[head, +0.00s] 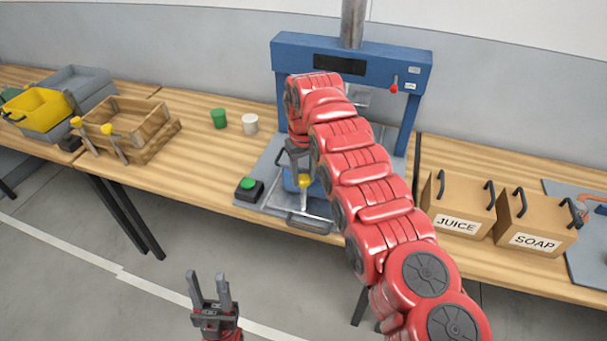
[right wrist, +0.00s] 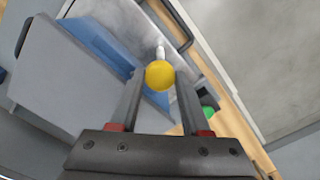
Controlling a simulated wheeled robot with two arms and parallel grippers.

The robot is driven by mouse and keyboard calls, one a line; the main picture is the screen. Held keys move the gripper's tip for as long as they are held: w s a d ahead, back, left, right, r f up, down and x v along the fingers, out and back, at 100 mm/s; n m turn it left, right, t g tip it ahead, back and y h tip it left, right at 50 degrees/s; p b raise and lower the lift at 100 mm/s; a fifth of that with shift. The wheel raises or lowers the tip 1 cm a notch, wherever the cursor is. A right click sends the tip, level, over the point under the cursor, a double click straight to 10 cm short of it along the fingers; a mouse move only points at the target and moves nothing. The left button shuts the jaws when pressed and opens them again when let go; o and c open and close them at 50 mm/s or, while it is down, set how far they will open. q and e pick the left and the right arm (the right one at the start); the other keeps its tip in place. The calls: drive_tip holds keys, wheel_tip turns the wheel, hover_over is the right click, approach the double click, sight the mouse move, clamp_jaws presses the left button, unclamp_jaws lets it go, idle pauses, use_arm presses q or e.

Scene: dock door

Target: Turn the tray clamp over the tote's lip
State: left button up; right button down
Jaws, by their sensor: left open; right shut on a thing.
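The tray clamp shows as a yellow ball knob (head: 305,181) on a pale lever at the front of the press tray. My right gripper (head: 299,160) reaches down from above and is shut on this knob. In the right wrist view the knob (right wrist: 160,74) sits between the fingertips, with the pale lever running beyond it. The blue tote (head: 289,183) lies in the tray (head: 262,160), mostly hidden behind my right arm. Whether the clamp lies over the tote's lip cannot be told. My left gripper (head: 209,289) is open and empty, in front of the bench.
A blue press frame (head: 290,62) stands around the tray. A green button box (head: 248,189) is left of the clamp. Green (head: 219,118) and white (head: 250,123) cups stand behind. JUICE (head: 461,205) and SOAP (head: 536,222) boxes are right; a wooden crate (head: 150,112) is left.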

drive_tip(key=n, duration=0.4)
drive_tip(key=shift+n, duration=0.4)
idle(0.4)
drive_tip(key=shift+c, duration=1.8)
unclamp_jaws()
drive_tip(key=shift+r, duration=0.1)
